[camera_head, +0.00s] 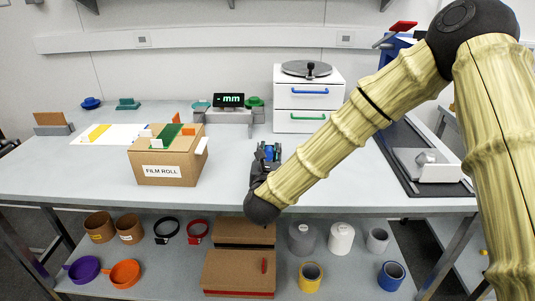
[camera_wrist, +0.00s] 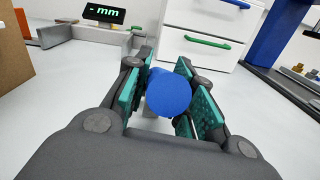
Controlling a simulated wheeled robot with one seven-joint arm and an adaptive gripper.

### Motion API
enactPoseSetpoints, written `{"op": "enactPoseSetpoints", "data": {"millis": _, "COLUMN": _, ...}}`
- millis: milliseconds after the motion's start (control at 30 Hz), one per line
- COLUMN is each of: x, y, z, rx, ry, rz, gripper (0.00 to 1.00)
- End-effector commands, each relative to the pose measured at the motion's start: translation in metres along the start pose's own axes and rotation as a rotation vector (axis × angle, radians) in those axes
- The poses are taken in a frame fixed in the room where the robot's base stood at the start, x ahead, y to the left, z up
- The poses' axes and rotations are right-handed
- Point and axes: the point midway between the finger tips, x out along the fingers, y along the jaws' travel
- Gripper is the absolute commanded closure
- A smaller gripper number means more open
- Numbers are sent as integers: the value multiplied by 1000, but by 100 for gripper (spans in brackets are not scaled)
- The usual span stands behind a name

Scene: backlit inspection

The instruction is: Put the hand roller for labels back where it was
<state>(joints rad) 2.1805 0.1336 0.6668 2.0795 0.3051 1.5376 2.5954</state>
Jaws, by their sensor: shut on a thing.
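My gripper (camera_wrist: 170,95) is shut on a blue, round-ended cylinder (camera_wrist: 169,92), apparently the hand roller. In the wrist view it sits between the two green finger pads, with a small pale part showing below it. The rest of it is hidden by the fingers. In the head view, my gripper (camera_head: 267,157) is over the middle of the grey worktop, and a little blue shows between its dark fingers. I cannot tell whether the roller touches the worktop.
A cardboard box marked FILM ROLL (camera_head: 158,181) stands to the left. A white drawer unit (camera_head: 308,103) and a digital gauge display (camera_head: 229,100) stand behind. A dark tray (camera_head: 401,163) lies to the right. The worktop (camera_head: 225,170) has free room around the gripper.

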Motion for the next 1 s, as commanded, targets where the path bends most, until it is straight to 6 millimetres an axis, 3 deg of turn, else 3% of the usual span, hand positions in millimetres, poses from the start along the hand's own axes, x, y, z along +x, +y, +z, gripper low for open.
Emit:
{"op": "enactPoseSetpoints", "data": {"millis": 200, "x": 0, "y": -1, "z": -5, "rx": 1, "ry": 0, "rz": 0, "gripper": 100}}
{"op": "enactPoseSetpoints", "data": {"millis": 233, "x": 0, "y": 0, "z": -4, "rx": 1, "ry": 0, "rz": 0, "gripper": 70}}
{"op": "enactPoseSetpoints", "data": {"millis": 333, "x": 0, "y": -1, "z": -4, "rx": 0, "ry": 0, "rz": 0, "gripper": 54}}
{"op": "enactPoseSetpoints", "data": {"millis": 800, "x": 0, "y": 0, "z": 4, "rx": -1, "ry": 0, "rz": 1, "gripper": 54}}
{"op": "enactPoseSetpoints", "data": {"millis": 1000, "x": -32, "y": -1, "z": -1, "rx": 2, "ry": 3, "rz": 1, "gripper": 54}}
